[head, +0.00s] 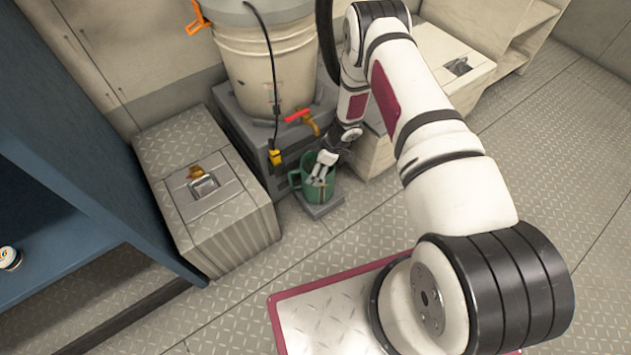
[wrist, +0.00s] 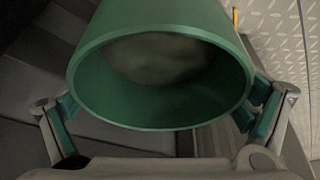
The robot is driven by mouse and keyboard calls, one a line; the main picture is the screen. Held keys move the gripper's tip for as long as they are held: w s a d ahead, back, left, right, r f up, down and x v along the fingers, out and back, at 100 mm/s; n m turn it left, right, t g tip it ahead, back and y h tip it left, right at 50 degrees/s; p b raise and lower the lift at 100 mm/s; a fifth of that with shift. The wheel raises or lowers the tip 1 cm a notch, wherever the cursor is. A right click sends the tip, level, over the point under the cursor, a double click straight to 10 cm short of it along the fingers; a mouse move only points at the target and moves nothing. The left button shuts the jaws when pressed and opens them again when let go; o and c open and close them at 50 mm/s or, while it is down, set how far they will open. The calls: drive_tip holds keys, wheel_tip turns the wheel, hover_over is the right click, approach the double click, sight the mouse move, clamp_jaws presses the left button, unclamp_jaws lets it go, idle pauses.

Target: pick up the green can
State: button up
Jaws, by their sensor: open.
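The green can (head: 319,190) stands upright on a small grey plate on the floor, with a handle on its left side. My gripper (head: 323,168) is at the can, partly covering its upper part. In the wrist view the can (wrist: 160,30) fills the middle, its round open mouth facing the camera and a pale surface showing inside. The open fingers of my gripper (wrist: 158,108) sit one on each side of the can near its rim. I cannot tell whether the pads touch it.
A large cream bucket (head: 266,65) with an orange-and-red tap (head: 304,118) stands on a grey box just behind the can. A metal locker box (head: 207,195) is to the left. A white can (head: 9,258) lies on a blue shelf. Open floor extends right.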

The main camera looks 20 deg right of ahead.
drive_tip(key=c, duration=1.3)
drive_tip(key=shift+w+r, duration=0.1)
drive_tip(key=shift+c, duration=1.4)
drive_tip(key=shift+r, duration=0.15)
